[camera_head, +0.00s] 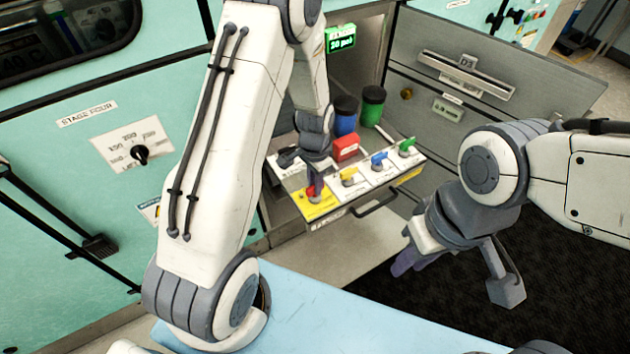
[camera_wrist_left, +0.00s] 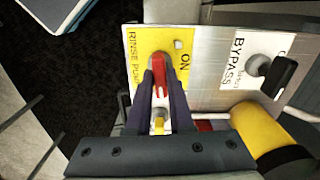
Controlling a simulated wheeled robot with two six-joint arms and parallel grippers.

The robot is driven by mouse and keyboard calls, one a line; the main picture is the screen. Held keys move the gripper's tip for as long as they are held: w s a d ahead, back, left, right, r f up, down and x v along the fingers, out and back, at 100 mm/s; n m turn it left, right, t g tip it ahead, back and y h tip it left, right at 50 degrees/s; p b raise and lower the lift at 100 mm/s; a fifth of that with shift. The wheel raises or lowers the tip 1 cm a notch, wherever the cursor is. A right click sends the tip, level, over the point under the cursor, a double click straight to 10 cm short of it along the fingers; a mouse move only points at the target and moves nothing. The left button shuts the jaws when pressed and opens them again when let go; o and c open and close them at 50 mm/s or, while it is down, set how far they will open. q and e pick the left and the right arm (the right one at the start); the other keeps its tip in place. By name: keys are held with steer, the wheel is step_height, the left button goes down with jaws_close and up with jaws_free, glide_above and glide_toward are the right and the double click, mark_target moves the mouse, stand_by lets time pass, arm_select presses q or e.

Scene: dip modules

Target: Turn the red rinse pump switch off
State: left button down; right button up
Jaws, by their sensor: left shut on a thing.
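The red rinse pump switch (camera_wrist_left: 160,75) is in the left wrist view, on a yellow label (camera_wrist_left: 138,60) that reads "RINSE PUMP" and "ON". In the head view the red switch (camera_head: 312,191) shows at the front left corner of the pulled-out drawer panel. My left gripper (camera_wrist_left: 162,88) is shut on the red switch, one finger on each side of its handle. In the head view my left gripper (camera_head: 317,175) points down at it. My right gripper (camera_head: 450,270) is over the dark floor at the right, away from the panel; its finger gap is unclear.
Yellow (camera_head: 349,176), blue (camera_head: 378,159) and green (camera_head: 406,147) switches line the panel. A red block (camera_head: 346,147), a blue-bodied jar (camera_head: 344,118) and a green jar (camera_head: 372,106) stand behind. The drawer handle (camera_head: 375,203) sticks out in front. A grey drawer front (camera_head: 500,100) is at the right.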

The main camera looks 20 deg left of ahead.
arm_select(q)
steer(key=shift+m, duration=0.5)
steer(key=c, duration=0.8)
jaws_free()
steer(key=shift+a, duration=0.1)
step_height(320, 180, up, 10)
steer(key=shift+r, duration=0.25)
